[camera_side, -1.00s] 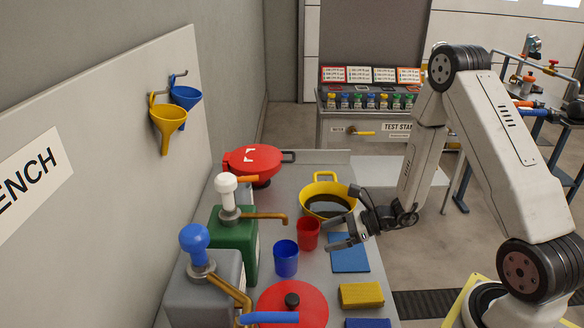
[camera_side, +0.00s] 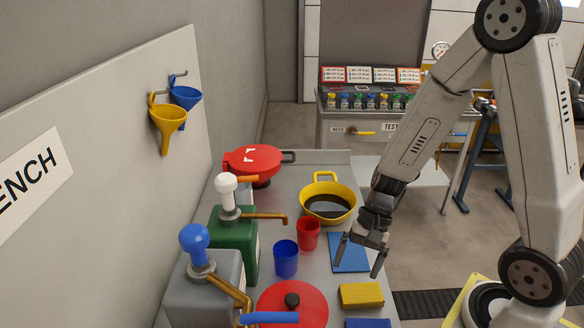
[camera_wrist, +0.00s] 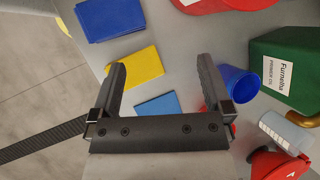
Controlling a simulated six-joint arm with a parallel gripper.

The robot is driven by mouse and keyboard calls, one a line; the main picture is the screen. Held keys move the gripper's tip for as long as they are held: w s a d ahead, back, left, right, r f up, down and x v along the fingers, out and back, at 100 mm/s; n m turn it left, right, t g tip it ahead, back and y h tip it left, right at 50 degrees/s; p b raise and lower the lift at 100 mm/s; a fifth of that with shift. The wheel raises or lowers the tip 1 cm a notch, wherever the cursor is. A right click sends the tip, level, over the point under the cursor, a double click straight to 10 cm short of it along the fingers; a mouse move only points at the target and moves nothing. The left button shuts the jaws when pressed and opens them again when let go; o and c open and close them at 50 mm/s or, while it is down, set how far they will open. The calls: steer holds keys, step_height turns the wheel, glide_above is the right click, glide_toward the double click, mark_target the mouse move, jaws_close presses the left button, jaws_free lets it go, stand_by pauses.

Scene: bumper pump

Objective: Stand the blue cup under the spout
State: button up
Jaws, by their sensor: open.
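The blue cup (camera_side: 285,259) stands upright on the bench, just in front of the green pump (camera_side: 236,240) and beside the red cup (camera_side: 308,233). The green pump has a white knob and a brass spout (camera_side: 266,216); the grey pump (camera_side: 197,291) has a blue knob and a brass spout (camera_side: 232,289). The blue cup is not under either spout tip. My gripper (camera_side: 360,262) is open and empty, pointing down right of the blue cup, over the flat blue pad (camera_side: 349,254). In the wrist view the blue cup (camera_wrist: 238,82) lies right of my gripper (camera_wrist: 160,68).
A yellow pan (camera_side: 327,184) with dark liquid stands behind the cups. Two funnels hang on the wall.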

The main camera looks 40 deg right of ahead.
steer(key=r+n+t+h, duration=0.1)
steer(key=n+h, duration=0.1)
steer(key=n, duration=0.1)
steer(key=w+d+r+n+t+h, duration=0.1)
steer(key=r+n+h, duration=0.1)
steer(key=n, duration=0.2)
steer(key=d+r+n+t+h, duration=0.1)
steer(key=r+n, duration=0.1)
steer(key=n, duration=0.2)
steer(key=shift+w+r+h, duration=0.2)
steer(key=shift+h, duration=0.2)
